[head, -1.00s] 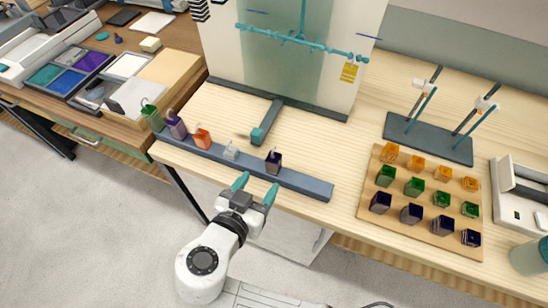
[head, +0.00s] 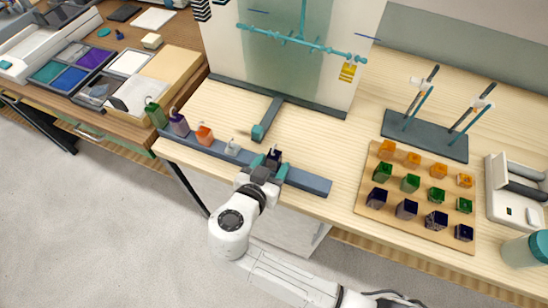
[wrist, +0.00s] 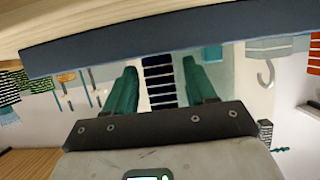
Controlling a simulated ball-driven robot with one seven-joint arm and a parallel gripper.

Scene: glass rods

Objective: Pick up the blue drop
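The blue drop (head: 275,155), a small dark navy block with a hook on top, stands on the long grey rail (head: 308,181) at the table's front edge. My gripper (head: 269,165) is at the rail, with its teal fingers around the drop's place and partly hiding it. In the wrist view, a dark block with light stripes, apparently the blue drop (wrist: 158,72), shows between my two fingers (wrist: 160,85). The fingers are apart, with a narrow gap on each side of it. The drop still appears to rest on the rail.
A clear drop (head: 232,147), an orange drop (head: 204,134), a purple drop (head: 178,123) and a green drop (head: 156,113) stand leftward on the rail. A wooden board (head: 368,207) holding several coloured blocks is at right.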

